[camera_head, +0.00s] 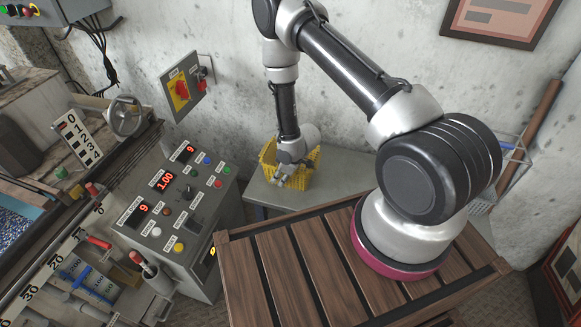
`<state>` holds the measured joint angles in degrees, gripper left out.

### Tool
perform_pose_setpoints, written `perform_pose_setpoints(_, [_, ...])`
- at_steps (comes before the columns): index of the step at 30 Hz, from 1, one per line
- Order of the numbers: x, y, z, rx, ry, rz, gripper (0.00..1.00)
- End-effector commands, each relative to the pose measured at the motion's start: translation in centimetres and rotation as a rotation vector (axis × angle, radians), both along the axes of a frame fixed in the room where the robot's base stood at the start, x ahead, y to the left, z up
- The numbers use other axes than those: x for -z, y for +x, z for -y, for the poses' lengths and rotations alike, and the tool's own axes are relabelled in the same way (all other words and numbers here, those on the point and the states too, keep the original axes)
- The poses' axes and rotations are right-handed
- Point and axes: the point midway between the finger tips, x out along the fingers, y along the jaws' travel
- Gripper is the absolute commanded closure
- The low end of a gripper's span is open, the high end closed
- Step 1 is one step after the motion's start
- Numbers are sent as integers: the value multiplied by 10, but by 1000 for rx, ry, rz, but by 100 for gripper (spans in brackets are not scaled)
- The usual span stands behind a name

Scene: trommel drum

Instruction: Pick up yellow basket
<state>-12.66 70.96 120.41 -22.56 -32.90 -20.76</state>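The yellow basket (304,177) stands on a grey table (343,183) against the back wall. It is a small mesh basket, partly hidden behind my gripper and wrist. My gripper (287,178) is at the basket's front left side, in front of its wall in the picture. The fingers are small and overlap the basket, so I cannot tell whether they touch it or are open or shut.
A control panel (170,205) with red displays and buttons stands left of the table. A wall switch box (184,88) hangs above it. My slatted wooden base top fills the front. A wire basket (508,155) and a brown pole (530,135) are at the right.

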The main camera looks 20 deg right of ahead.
Motion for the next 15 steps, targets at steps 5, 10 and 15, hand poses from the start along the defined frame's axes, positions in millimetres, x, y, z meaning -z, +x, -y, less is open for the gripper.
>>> perform_pose_setpoints(5, [0,0,0,0,0,0,82])
perform_pose_setpoints(10, [0,0,0,0,0,0,100])
perform_pose_setpoints(15, [0,0,0,0,0,0,100])
